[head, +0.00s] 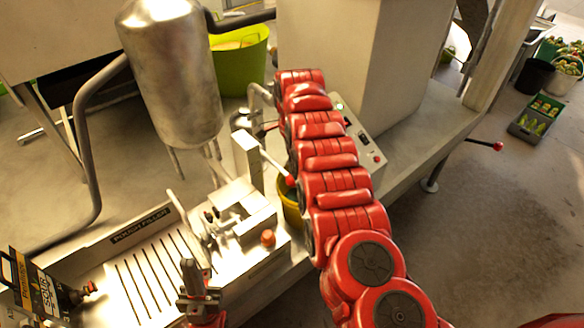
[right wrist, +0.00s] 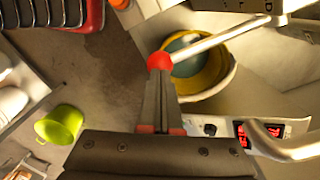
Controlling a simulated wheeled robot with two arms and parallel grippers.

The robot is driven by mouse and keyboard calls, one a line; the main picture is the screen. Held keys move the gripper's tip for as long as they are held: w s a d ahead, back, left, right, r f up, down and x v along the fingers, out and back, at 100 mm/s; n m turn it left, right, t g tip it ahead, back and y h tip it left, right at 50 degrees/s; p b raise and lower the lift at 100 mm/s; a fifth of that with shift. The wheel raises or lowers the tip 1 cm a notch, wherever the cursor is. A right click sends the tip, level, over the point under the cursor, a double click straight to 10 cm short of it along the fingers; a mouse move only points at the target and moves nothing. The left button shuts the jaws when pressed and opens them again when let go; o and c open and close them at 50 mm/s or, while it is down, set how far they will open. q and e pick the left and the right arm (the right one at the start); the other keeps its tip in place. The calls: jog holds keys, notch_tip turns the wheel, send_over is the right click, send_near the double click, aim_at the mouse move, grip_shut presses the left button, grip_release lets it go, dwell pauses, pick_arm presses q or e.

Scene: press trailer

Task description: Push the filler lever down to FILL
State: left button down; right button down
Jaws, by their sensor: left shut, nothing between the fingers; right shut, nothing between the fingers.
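The filler lever (head: 275,163) is a pale rod ending in a red ball, on the pouch filler (head: 145,270). In the head view it slants down to the right, its ball beside my right arm. In the right wrist view the lever (right wrist: 205,43) runs in from the upper right, and its red ball lies at the tips of my right gripper (right wrist: 159,74). That gripper is shut with nothing held; I cannot tell if it touches the ball. My right arm hides it in the head view. My left gripper (head: 190,272) is shut and empty over the filler's front edge.
A yellow bucket (head: 292,208) stands below the lever. An orange knob (head: 267,238) sits on the filler's right end. A dark labelled pouch (head: 42,290) is at the left. A steel tank (head: 172,75) hangs behind. A control panel (head: 362,140) lies beyond my right arm.

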notch_tip(320, 180, up, 9)
jog(key=p, duration=0.2)
jog(key=shift+f, duration=0.2)
jog(key=shift+f, duration=0.1)
